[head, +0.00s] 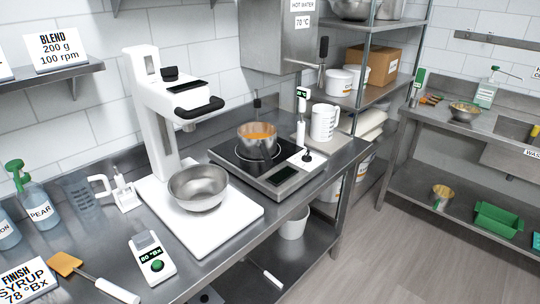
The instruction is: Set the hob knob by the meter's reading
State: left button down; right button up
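The hob (232,156) stands on the steel counter, with a black glass top and a pale front panel. Its small black knob (307,157) is on the panel's right part, beside a dark display (283,172). A steel pot (258,146) with orange contents sits on the hob. The white handheld meter (155,267) lies on the near counter; its green display appears to read 80 °Bx. A sign (22,287) at lower left reads "FINISH SYRUP 78 °Bx". The knob's pointer is too small to read. Neither of my grippers is in view.
A white stand mixer (160,100) with a steel bowl (198,188) stands left of the hob. An orange spatula (66,264) lies near the meter.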

aim_at(306, 158)
jog(key=i+l+u, duration=0.25)
jog(key=u, duration=0.15)
jog(key=i+l+u, duration=0.2)
jog(key=l+u, duration=0.15)
jog(key=l, duration=0.1)
